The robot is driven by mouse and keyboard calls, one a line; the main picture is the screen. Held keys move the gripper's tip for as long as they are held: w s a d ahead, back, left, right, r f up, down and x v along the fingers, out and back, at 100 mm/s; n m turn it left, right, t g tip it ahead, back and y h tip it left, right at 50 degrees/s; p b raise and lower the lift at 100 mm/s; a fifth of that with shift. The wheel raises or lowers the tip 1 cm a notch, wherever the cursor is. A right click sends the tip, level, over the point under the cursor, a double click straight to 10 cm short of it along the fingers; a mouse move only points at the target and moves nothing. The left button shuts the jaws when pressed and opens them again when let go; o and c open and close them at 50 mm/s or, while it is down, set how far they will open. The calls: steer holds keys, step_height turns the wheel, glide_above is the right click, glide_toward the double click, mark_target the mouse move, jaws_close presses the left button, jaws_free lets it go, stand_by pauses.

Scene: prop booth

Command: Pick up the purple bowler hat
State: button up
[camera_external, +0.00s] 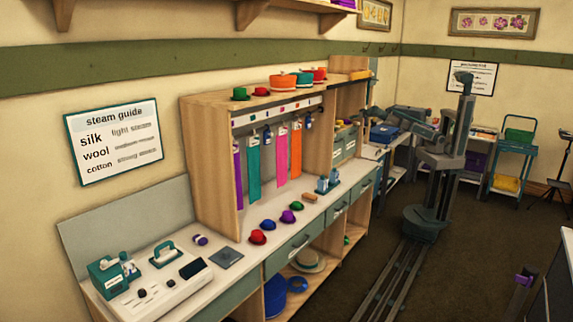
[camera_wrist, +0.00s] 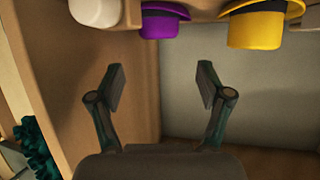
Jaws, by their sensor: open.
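In the wrist view, a purple hat (camera_wrist: 160,25) with a darker band shows at the top edge, partly cut off by the frame. My gripper (camera_wrist: 162,85) is open and empty, its two fingers spread apart below the hat in the picture and not touching it. In the external view, a small purple hat (camera_external: 288,216) sits on the counter among other small hats. I cannot tell whether both views show the same purple hat. My arm reaches left toward the far end of the shelving there, and the gripper's tips are hard to make out.
In the wrist view, a yellow hat (camera_wrist: 257,27) is right of the purple one and a pale hat (camera_wrist: 95,12) left, both close by. A wooden panel (camera_wrist: 80,60) stands at the left. The counter (camera_external: 222,280) holds small hats and a steam machine (camera_external: 160,290).

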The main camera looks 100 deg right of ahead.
mark_target(346, 122)
steer(key=shift+f+p+x, duration=0.15)
steer(key=shift+p+x, duration=0.5)
steer(key=shift+x, duration=1.2)
steer(key=shift+f+p+x, duration=0.2)
steer(key=shift+p+x, duration=0.45)
steer(key=shift+x, duration=1.2)
steer(key=shift+s, duration=0.1)
steer(key=c, duration=1)
steer(key=shift+r, duration=0.15)
